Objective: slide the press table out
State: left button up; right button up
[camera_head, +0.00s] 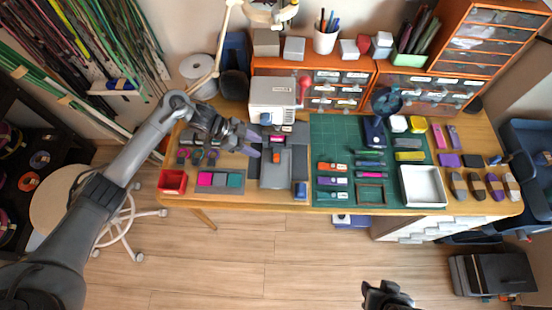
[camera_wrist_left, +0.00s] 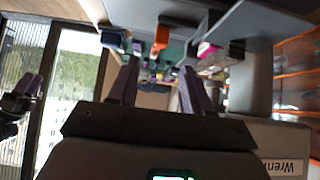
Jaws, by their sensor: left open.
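The press (camera_head: 272,95) is a white box with a red knob, standing at the back of the wooden table. Its grey press table (camera_head: 275,178) lies in front of it, with an orange and a dark piece on it. My left gripper (camera_head: 252,142) is open with nothing seen between its fingers, just left of the press table's rear part. The left wrist view also shows its two purple-grey fingers (camera_wrist_left: 160,75) apart. Grey plates (camera_wrist_left: 258,22) there are close to the fingers; contact cannot be told. My right gripper (camera_head: 386,294) is at the bottom edge, away from the table, its jaws unclear.
A red tray (camera_head: 172,182) and a mat with pink and teal blocks (camera_head: 220,180) lie left of the press table. A green cutting mat (camera_head: 350,150) with tools lies to its right. The floor in front (camera_head: 250,250) is clear.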

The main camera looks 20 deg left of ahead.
aim_at(277, 156)
pick_arm(q)
jog(key=b+x, duration=0.1)
jog(key=x, duration=0.9)
jog(key=shift+w+d+f+b, duration=0.1)
jog(key=shift+w+d+b, duration=0.05)
jog(key=shift+d+b, duration=0.2)
jog(key=shift+a, duration=0.1)
grip_shut()
